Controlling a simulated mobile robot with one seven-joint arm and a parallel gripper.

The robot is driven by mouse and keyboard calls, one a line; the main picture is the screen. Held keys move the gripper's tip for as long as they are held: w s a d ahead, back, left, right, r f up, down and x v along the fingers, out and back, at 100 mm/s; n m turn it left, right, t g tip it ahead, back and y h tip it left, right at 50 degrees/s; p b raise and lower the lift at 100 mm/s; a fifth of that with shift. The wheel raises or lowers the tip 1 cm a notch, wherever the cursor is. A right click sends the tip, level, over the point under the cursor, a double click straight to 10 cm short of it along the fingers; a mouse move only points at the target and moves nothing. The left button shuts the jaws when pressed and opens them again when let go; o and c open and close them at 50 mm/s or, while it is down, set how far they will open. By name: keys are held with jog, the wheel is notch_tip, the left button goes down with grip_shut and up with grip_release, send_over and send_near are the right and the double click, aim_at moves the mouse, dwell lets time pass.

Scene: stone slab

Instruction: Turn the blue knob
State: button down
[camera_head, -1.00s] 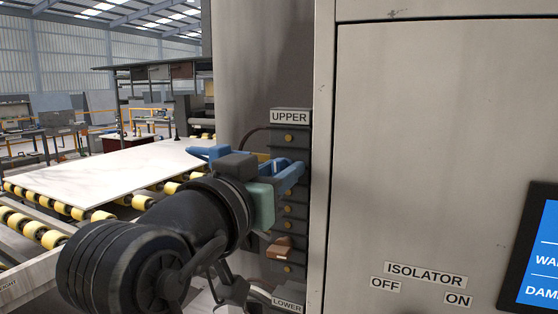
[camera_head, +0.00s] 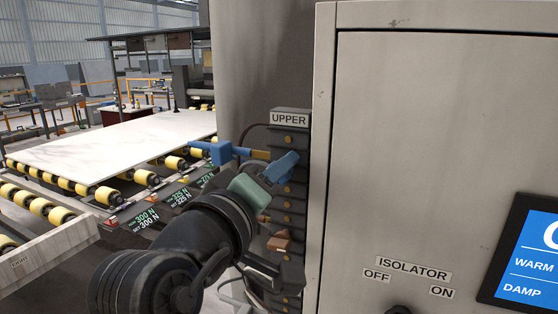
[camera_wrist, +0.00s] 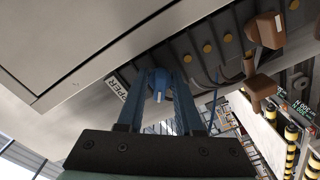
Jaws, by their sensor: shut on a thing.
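The blue knob (camera_wrist: 159,88) sits between the two blue fingers of my gripper (camera_wrist: 160,80) in the wrist view, near the UPPER label. My gripper is shut on it. In the head view my gripper (camera_head: 280,165) reaches up and right to the dark strip of brass studs, just below the UPPER sign. A blue T-shaped piece (camera_head: 220,152) with a yellow stem shows left of the fingers; I cannot tell whether it belongs to the knob. The fingers and my wrist hide most of the knob in the head view.
The grey cabinet (camera_head: 430,130) stands close on the right, with an ISOLATOR label and a blue screen (camera_head: 530,265). A brown fitting (camera_head: 279,241) juts from the strip below my gripper. A pale slab (camera_head: 120,145) lies on yellow rollers at left.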

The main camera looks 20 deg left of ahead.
jog(key=shift+n+p, duration=0.5)
jog(key=shift+n, duration=0.6)
jog(key=shift+f, duration=0.1)
jog(key=c, duration=0.9)
grip_release()
jog(key=shift+o, duration=0.2)
jog(key=shift+s, duration=0.1)
jog(key=s+b, duration=0.4)
jog(key=s, duration=0.8)
jog(key=shift+s+a, duration=0.2)
jog(key=shift+s, duration=0.2)
